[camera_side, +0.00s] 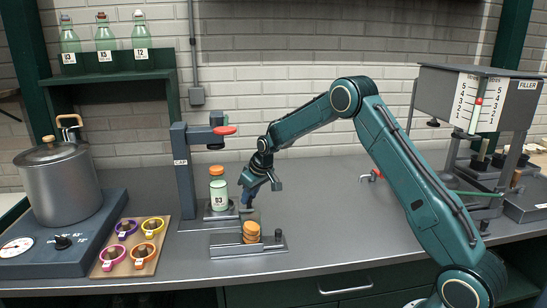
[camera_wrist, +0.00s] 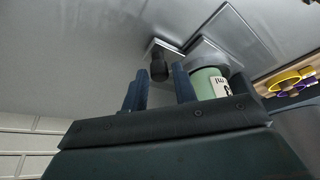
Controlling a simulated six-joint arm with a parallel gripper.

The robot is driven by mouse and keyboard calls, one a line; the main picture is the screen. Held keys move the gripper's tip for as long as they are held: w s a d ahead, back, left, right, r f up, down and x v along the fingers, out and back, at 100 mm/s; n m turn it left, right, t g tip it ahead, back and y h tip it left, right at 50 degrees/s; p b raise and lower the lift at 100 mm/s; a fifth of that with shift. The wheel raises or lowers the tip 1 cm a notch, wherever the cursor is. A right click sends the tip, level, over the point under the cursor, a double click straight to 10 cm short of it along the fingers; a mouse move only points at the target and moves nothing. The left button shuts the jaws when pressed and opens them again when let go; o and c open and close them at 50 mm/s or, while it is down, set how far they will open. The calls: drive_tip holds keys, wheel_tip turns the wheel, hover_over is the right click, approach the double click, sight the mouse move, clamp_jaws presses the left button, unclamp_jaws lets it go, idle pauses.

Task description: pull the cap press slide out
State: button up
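The cap press (camera_side: 183,172) is a dark upright stand with an overhanging head and a red lever end (camera_side: 224,130). Below the head, a pale green bottle (camera_side: 219,196) with an orange cap stands on its base. The bottle also shows in the wrist view (camera_wrist: 208,83). A black knob (camera_wrist: 158,69) on a pale plate shows just beyond the gap, apart from the fingers. The slide is partly hidden by my gripper.
A low tray (camera_side: 225,250) with stacked orange caps (camera_side: 251,232) and a dark knob (camera_side: 278,235) lies in front. A board of coloured rings (camera_side: 130,262), a hot plate and a pot (camera_side: 58,182) are left. A filler (camera_side: 480,100) stands right.

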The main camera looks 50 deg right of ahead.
clamp_jaws()
drive_tip(key=shift+s+d, duration=4.15)
drive_tip(key=shift+d, duration=0.05)
drive_tip(key=shift+o, duration=2)
unclamp_jaws()
drive_tip(key=shift+r, duration=0.15)
drive_tip(key=v, duration=1.3)
drive_tip(key=shift+s+r, duration=0.15)
drive_tip(key=shift+r, duration=0.05)
drive_tip(key=shift+a, duration=0.1)
